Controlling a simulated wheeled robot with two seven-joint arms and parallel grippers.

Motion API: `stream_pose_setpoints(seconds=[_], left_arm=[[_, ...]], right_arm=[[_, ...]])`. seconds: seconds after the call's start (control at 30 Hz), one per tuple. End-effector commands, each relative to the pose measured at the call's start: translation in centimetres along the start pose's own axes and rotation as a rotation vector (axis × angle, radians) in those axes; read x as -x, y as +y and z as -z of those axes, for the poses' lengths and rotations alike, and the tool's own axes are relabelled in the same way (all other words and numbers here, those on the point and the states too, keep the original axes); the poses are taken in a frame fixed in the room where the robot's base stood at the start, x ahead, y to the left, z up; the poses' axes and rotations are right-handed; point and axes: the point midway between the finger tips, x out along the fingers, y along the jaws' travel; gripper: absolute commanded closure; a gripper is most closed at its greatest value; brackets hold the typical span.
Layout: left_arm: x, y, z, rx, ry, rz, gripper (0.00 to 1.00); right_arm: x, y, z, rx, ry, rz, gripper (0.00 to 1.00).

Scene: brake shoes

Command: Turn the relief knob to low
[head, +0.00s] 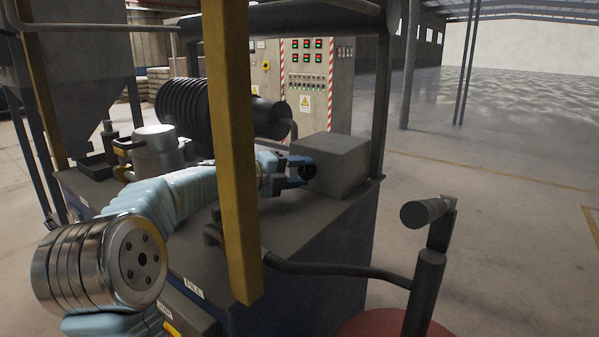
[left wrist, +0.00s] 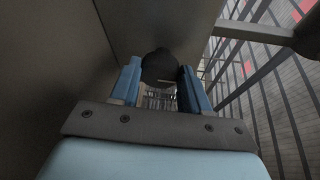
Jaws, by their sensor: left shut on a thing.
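The relief knob (head: 307,172) is a small dark round knob on the side of a grey box. Any low marking beside the knob is not readable. My right gripper is not in view.
The grey box (head: 346,163) stands on the dark tank top (head: 300,226). A yellow post (head: 233,140) rises in front of my left arm. A dark bent pipe (head: 330,269) runs along the front. A ribbed black motor (head: 185,105) and a control cabinet (head: 312,75) stand behind. Open floor lies right.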

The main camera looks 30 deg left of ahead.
Motion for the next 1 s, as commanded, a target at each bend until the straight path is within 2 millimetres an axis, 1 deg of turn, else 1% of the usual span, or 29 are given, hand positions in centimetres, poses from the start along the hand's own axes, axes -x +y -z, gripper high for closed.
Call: stream_pose_setpoints(seconds=[0.03, 0.57, 0.6, 0.73, 1.0], left_arm=[[0.03, 0.23, -0.03, 0.010, 0.001, 0.000, 0.84], [0.00, 0.28, 0.02, 0.030, 0.004, 0.007, 0.84], [0.00, 0.28, 0.02, 0.030, 0.004, 0.007, 0.49], [0.00, 0.21, 0.02, 0.029, 0.004, 0.008, 0.30], [0.04, 0.12, 0.01, 0.027, 0.003, 0.009, 0.29]], right_arm=[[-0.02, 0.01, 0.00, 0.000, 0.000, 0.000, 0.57], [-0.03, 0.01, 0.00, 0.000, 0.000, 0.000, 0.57], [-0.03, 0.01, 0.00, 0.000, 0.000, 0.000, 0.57], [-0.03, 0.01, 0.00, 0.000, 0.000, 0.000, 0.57], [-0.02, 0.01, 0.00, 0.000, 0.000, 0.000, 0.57]])
